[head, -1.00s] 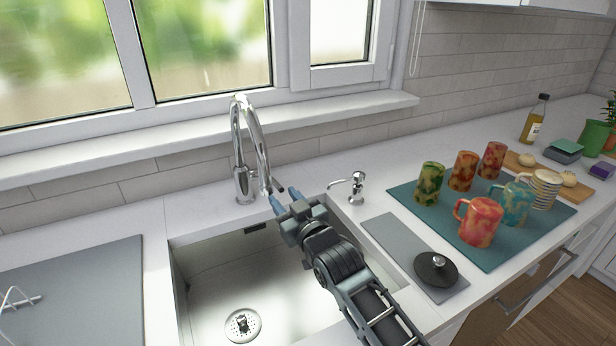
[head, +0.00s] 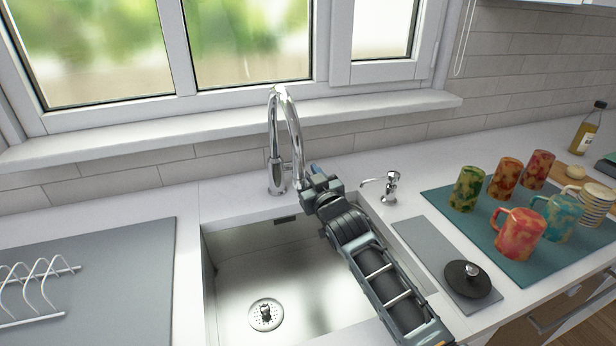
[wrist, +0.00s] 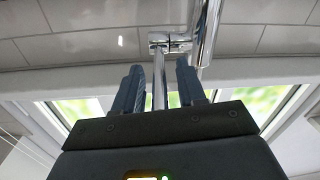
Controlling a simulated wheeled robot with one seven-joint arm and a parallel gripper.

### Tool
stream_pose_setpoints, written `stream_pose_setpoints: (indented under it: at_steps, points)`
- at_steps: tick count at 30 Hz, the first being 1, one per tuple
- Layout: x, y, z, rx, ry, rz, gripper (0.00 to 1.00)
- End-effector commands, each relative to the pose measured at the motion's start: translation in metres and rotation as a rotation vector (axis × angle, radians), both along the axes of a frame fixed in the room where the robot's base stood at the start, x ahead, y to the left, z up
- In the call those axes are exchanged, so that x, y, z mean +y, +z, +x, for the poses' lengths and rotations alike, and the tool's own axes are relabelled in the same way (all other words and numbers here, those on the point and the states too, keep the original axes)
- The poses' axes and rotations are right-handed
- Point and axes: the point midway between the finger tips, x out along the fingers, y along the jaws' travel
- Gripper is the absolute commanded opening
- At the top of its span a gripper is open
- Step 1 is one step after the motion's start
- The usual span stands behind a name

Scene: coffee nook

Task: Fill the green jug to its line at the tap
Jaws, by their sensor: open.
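The chrome tap (head: 274,140) stands behind the sink with its arched spout over the basin. My gripper (head: 310,172) is just right of the tap, close to the spout's lower end, partly hidden by my wrist. In the wrist view my gripper (wrist: 158,74) is open, with its two dark blue fingers apart. A thin chrome rod of the tap (wrist: 160,88) shows between the fingers; I cannot tell whether they touch it. No water stream shows. I cannot make out the green jug in the current views.
The steel sink (head: 235,262) is empty around its drain (head: 266,314). A soap dispenser (head: 390,188) stands right of my gripper. Several mugs stand on a teal mat (head: 510,262). A black lid (head: 467,280) lies on a grey mat. A wire rack (head: 35,290) is at left.

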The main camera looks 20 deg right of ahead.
Motion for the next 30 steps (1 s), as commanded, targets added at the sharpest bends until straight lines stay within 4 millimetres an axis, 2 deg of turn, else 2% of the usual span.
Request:
stream_pose_setpoints:
  at_steps: [5, 18, 30]
  points:
    - [-0.0001, -0.0001, -0.0001, 0.000, 0.000, 0.000, 0.40]
    - [-0.0002, -0.0002, -0.0004, 0.000, 0.000, 0.000, 0.00]
    - [0.0000, -0.0003, -0.0004, 0.000, 0.000, 0.000, 0.00]
